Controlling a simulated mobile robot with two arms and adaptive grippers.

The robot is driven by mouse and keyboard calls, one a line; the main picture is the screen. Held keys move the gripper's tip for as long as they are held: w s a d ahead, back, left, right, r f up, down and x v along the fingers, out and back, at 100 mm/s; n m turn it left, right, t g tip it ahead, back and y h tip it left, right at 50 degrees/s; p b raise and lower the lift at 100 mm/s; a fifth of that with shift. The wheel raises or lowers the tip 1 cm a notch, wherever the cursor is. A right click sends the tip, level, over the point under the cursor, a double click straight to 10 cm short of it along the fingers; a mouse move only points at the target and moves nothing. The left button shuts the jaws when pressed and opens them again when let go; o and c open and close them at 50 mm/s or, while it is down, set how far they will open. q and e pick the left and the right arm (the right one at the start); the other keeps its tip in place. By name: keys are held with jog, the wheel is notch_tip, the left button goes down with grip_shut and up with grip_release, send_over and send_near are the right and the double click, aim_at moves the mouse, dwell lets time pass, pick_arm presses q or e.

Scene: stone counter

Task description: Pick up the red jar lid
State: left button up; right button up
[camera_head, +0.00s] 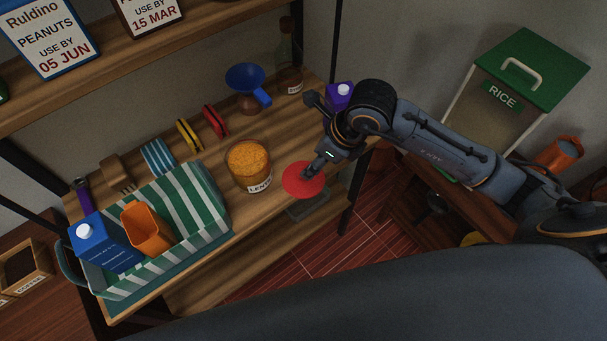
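The red jar lid (295,185) is a flat red disc at the front edge of the wooden shelf, just right of the lentil jar (248,158). My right gripper (309,172) reaches in from the right, and its fingertips overlap the lid's upper right part. The fingers are small and dark here, so I cannot tell whether they are closed on the lid or only over it. I also cannot tell whether the lid rests on the shelf. The lentil jar is open at the top, showing orange contents. My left gripper is not in view.
A blue funnel (246,77) and a purple carton (340,95) stand behind. An upper shelf (110,50) overhangs the back left. A green-lidded rice bin (529,66) is at right.

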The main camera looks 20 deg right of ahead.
aim_at(308, 183)
jog(key=x, duration=0.3)
jog(key=shift+w+a+f, duration=0.1)
jog(key=shift+f, duration=0.1)
jog(key=shift+w+a+f+p, duration=0.1)
jog(key=shift+f+p, duration=0.35)
jog(key=shift+p, duration=0.1)
jog(key=p+x, duration=0.1)
jog(key=x, duration=0.3)
jog(key=shift+w+p, duration=0.15)
jog(key=shift+p, duration=0.2)
jog(key=shift+w+f, duration=0.1)
jog(key=shift+f, duration=0.2)
grip_shut()
